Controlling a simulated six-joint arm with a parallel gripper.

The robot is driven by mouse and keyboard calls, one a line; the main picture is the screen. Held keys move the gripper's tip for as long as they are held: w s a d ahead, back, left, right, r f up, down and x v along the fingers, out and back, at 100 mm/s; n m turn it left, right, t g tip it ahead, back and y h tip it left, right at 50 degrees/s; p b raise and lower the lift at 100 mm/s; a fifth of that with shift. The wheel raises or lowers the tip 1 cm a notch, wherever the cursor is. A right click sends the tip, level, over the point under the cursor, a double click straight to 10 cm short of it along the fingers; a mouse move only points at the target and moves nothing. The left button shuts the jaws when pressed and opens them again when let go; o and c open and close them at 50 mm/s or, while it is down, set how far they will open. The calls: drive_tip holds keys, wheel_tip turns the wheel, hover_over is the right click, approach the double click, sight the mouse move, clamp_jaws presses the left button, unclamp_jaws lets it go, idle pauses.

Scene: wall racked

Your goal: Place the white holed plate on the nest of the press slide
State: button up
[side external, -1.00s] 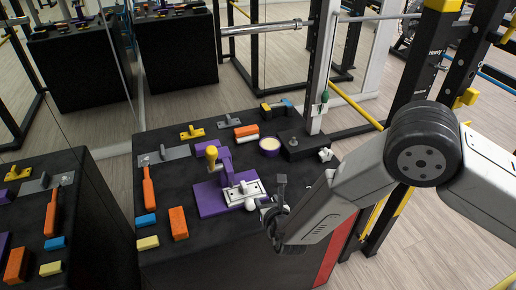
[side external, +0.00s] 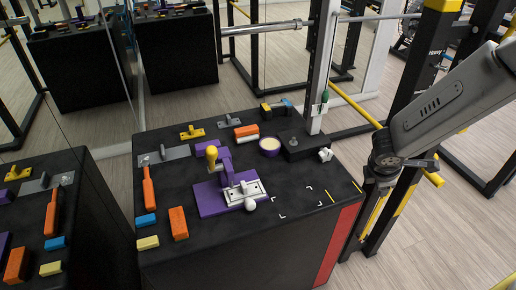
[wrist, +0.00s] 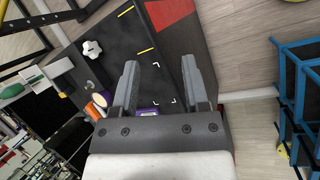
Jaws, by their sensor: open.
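The white holed plate (side external: 243,193) lies flat on the slide of the purple press (side external: 212,200), in front of its upright. I cannot make out the nest under it or how exactly it is seated. The press has a yellow-knobbed lever (side external: 212,153) standing up and a white ball knob (side external: 250,205) at the slide's front. My gripper (wrist: 158,68) is open with nothing between its fingers. It is off to the right of the press, apart from the plate. In the wrist view a sliver of purple, probably the press, shows beyond the gripper; the plate is hidden there.
The black bench top (side external: 275,235) has free room at front right, around white corner marks. An orange block (side external: 178,223), a purple-rimmed round container (side external: 270,146) and a black box (side external: 296,143) stand near the press. A rack post (side external: 422,75) stands at right.

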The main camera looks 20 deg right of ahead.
drive_tip(key=s+d+r+m+y, duration=0.3)
drive_tip(key=s+m, duration=0.6)
drive_tip(key=m, duration=0.4)
drive_tip(key=shift+d+r+m+y, duration=0.25)
drive_tip(key=shift+r+y, duration=0.55)
drive_tip(key=shift+r, duration=0.5)
